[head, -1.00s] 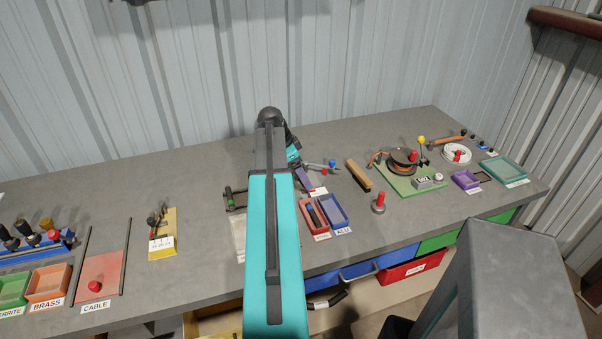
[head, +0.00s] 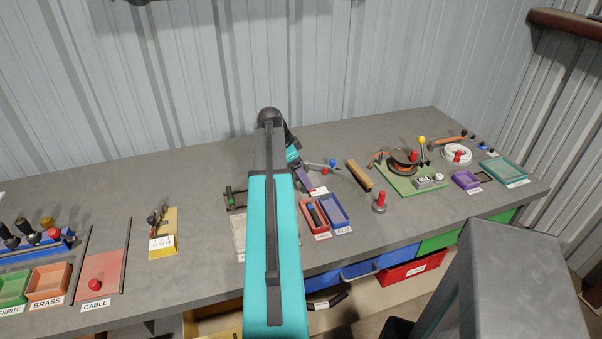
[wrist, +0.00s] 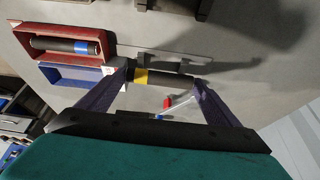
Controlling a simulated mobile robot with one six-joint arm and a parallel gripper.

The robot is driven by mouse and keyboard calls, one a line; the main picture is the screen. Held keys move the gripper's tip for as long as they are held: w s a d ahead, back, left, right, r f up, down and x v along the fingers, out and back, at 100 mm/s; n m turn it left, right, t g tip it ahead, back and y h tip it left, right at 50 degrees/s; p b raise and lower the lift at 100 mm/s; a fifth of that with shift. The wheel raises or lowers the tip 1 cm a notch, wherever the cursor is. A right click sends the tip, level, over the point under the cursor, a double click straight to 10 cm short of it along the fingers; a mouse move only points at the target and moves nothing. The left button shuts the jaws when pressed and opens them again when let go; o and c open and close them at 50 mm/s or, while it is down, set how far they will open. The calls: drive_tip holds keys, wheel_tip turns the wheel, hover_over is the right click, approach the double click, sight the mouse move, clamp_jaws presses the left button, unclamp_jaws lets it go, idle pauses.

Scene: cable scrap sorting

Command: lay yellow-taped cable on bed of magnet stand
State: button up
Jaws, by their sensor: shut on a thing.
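My gripper (wrist: 160,80) is shut on a dark cable piece with a yellow tape band (wrist: 141,77). The cable lies crosswise between the two purple fingers, above the bench, in the wrist view. In the head view my gripper (head: 304,180) is partly hidden by my arm, and the cable cannot be made out. A flat grey plate (wrist: 190,59) shows just beyond the cable in the wrist view. I cannot tell whether it belongs to the magnet stand. A small red-and-blue piece (wrist: 168,102) shows between the fingers.
A red tray (head: 304,205) labelled STEEL and a blue tray (head: 345,221) stand side by side near my gripper. The red tray holds a dark cable with blue tape (wrist: 81,46). A red-knobbed post (head: 380,202) and a wooden block (head: 359,175) stand to the right.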

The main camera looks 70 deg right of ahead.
drive_tip(key=shift+a+f, duration=0.3)
drive_tip(key=shift+f, duration=0.65)
drive_tip(key=o, duration=0.9)
drive_tip(key=shift+d+r+p, duration=0.15)
drive_tip(key=shift+r+p, duration=0.25)
drive_tip(key=shift+r, duration=0.2)
drive_tip(key=shift+d+r+p, duration=0.15)
drive_tip(key=shift+r+p, duration=0.2)
drive_tip(key=shift+r, duration=0.2)
drive_tip(key=shift+w+r+p, duration=0.15)
drive_tip(key=shift+r+p, duration=1)
drive_tip(key=shift+r, duration=1.35)
drive_tip(key=shift+d, duration=0.1)
